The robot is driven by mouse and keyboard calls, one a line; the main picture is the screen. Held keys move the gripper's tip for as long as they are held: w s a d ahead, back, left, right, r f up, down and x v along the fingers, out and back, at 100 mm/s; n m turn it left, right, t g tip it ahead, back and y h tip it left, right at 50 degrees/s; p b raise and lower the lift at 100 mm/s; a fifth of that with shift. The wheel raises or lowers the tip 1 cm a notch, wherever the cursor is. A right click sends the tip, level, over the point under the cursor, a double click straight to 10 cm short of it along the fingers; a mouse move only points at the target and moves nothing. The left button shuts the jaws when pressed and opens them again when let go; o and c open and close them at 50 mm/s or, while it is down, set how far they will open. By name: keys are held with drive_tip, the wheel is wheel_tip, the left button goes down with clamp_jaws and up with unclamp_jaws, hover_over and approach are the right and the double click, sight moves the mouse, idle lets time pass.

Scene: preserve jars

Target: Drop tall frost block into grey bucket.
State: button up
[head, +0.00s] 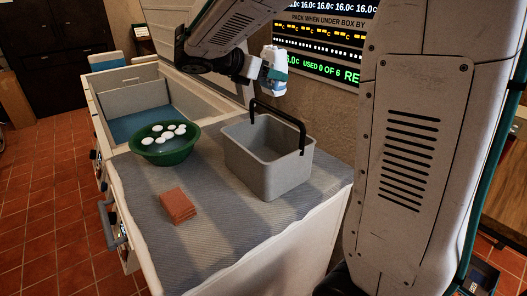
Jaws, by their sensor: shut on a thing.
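My gripper (270,77) is in the air above the grey bucket (264,174), over its back part as seen in the head view. It is shut on a small pale block, which I take to be the tall frost block (274,87). The fingers hide part of the block, and its full shape is hard to tell. The block is clear of the bucket. The bucket stands upright on the striped cloth, with its open top facing up and its black handle (277,112) raised. The visible inside of the bucket looks empty.
A green bowl (165,155) with several white round things stands left of the bucket. A stack of brown-red squares (177,205) lies in front on the striped cloth (225,225). An open chest (103,106) is behind the bowl. A lit sign (322,45) hangs on the wall.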

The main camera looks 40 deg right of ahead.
sight(267, 92)
drive_tip(key=shift+a+f, duration=0.1)
drive_tip(key=shift+f, duration=2.5)
drive_tip(key=o, duration=1.2)
drive_tip(key=v, duration=0.8)
